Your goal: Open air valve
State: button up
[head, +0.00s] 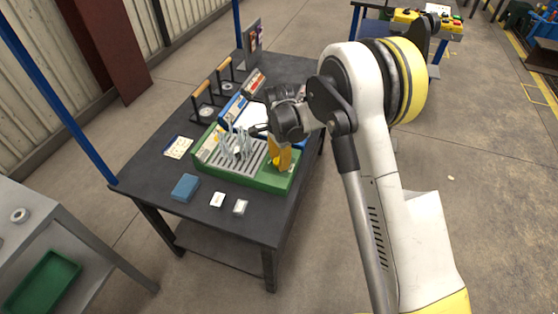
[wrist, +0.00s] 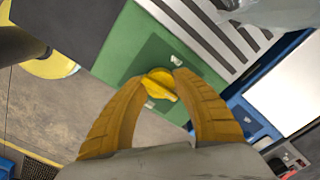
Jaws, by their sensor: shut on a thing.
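The air valve is a yellow knob (wrist: 160,84) on a darker green plate of the green panel (wrist: 128,40), seen in the wrist view. In the head view the green panel (head: 225,175) lies on the dark table, and the knob is mostly hidden by my gripper. My gripper (head: 279,160) reaches down over the panel's right end. In the wrist view its two yellow-brown fingers (wrist: 161,84) close in from both sides, with the knob between their tips. The knob's raised grip runs slantwise between the tips.
Pale tubing (head: 238,145) lies over the panel's slotted face, left of my gripper. A blue block (head: 185,187) and small white blocks (head: 240,207) lie near the table's front edge. Wooden-handled stands (head: 206,112) and a blue-edged unit stand farther back.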

jog(key=shift+m, duration=0.5)
jog(key=o, duration=1.2)
notch_tip(320, 180, up, 12)
